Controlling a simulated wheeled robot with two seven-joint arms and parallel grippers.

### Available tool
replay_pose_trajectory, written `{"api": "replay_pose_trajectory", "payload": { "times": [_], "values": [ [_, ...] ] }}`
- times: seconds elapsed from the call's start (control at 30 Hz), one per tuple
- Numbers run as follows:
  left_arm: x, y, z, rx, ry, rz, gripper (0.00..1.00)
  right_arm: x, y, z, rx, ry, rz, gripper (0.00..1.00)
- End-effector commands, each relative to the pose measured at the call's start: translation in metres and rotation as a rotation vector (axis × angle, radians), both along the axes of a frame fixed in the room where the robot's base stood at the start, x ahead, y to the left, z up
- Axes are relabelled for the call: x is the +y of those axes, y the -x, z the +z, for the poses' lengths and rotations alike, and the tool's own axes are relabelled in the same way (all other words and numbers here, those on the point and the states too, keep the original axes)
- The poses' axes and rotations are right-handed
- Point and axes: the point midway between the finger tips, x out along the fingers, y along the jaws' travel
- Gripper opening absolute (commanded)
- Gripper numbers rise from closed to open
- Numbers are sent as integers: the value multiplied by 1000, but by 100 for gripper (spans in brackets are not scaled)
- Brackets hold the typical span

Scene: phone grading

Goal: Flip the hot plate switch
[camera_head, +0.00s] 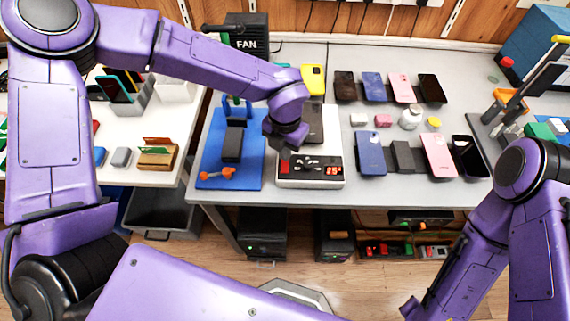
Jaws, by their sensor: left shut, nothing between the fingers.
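The hot plate (310,183) is a light box with a dark front panel at the front of the grey table. A small red switch (285,167) is at the left of its panel, and an orange-red number display (333,171) is at the right. A dark flat slab (314,124) lies behind the panel. My left gripper (284,153) points down just above the panel's left end, close to the red switch. It is shut and empty; whether it touches the switch cannot be told. My right arm hangs low at the right; its gripper is not clearly visible.
A blue mat (213,183) with a phone stand and orange tool lies left of the hot plate. Several phones, including a blue one (370,153), lie in rows to the right. A black box marked FAN (246,35) stands at the back.

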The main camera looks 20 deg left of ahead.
Motion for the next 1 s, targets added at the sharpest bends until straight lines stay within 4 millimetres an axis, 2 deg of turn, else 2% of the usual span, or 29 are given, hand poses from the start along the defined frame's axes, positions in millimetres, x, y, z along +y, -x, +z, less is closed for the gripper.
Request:
{"api": "replay_pose_trajectory", "payload": {
  "times": [1.0],
  "values": [
    [0, 0, -8, 0, 0, 0, 0, 0, 0, -5, 0, 0, 0, 43]
  ]
}}
